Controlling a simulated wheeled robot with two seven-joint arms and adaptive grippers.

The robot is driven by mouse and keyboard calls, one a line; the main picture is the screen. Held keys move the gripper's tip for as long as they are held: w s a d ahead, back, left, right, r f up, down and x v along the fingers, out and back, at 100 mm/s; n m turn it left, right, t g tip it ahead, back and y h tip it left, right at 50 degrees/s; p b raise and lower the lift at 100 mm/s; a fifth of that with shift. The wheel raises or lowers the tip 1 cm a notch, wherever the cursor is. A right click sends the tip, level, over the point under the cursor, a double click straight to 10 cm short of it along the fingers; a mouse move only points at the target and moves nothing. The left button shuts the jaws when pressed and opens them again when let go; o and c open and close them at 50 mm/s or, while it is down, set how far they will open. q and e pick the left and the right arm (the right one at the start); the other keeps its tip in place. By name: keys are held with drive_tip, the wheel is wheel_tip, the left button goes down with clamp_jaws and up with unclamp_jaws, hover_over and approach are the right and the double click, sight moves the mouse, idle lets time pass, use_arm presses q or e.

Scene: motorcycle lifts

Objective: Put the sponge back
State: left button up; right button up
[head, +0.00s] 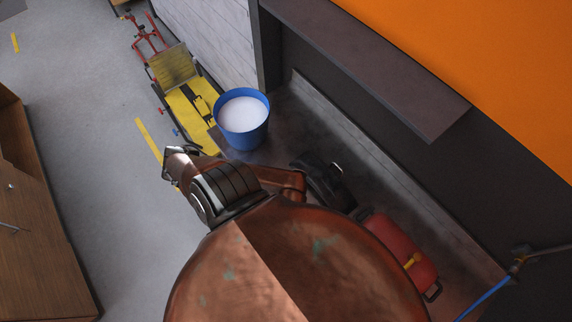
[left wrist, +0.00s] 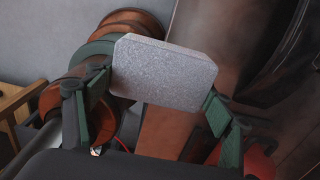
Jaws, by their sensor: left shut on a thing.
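A grey speckled sponge (left wrist: 165,72), a flat block with cut corners, fills the middle of the left wrist view. My left gripper (left wrist: 160,88) is shut on it, with one green finger at each side edge. The sponge is held up in front of my copper-coloured arm parts. I cannot make out the sponge in the head view. A blue bucket (head: 243,124) with a white content stands on the dark floor beyond my arm in the head view. My right gripper is not in view.
A yellow motorcycle lift (head: 188,118) stands left of the bucket. A red container (head: 400,252) lies right of my body. A dark shelf (head: 375,62) juts from the orange wall. A wooden cabinet (head: 38,225) is at left. Grey floor between is clear.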

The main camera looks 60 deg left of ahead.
use_arm(q)
drive_tip(key=w+a+f+b, duration=0.2)
drive_tip(key=a+f+b, duration=0.1)
drive_tip(key=w+a+f+b, duration=0.2)
drive_tip(key=a+b, duration=0.2)
drive_tip(key=w+a+f+b, duration=0.2)
drive_tip(key=a+f+b, duration=0.1)
drive_tip(key=a, duration=0.1)
drive_tip(key=shift+w+a+f+b, duration=0.1)
drive_tip(key=shift+w+f+b, duration=0.15)
drive_tip(key=shift+f+b, duration=0.1)
drive_tip(key=shift+w+a+f, duration=0.2)
drive_tip(key=shift+a+f, duration=0.05)
drive_tip(key=shift+f, duration=0.2)
wheel_tip(320, 180, down, 3)
drive_tip(key=shift+a+f+p, duration=0.1)
drive_tip(key=shift+f+p, duration=0.1)
drive_tip(key=shift+p, duration=0.25)
drive_tip(key=o, duration=0.6)
drive_tip(key=shift+f, duration=0.15)
drive_tip(key=shift+c, duration=0.2)
drive_tip(key=o, duration=0.4)
drive_tip(key=shift+o, duration=0.2)
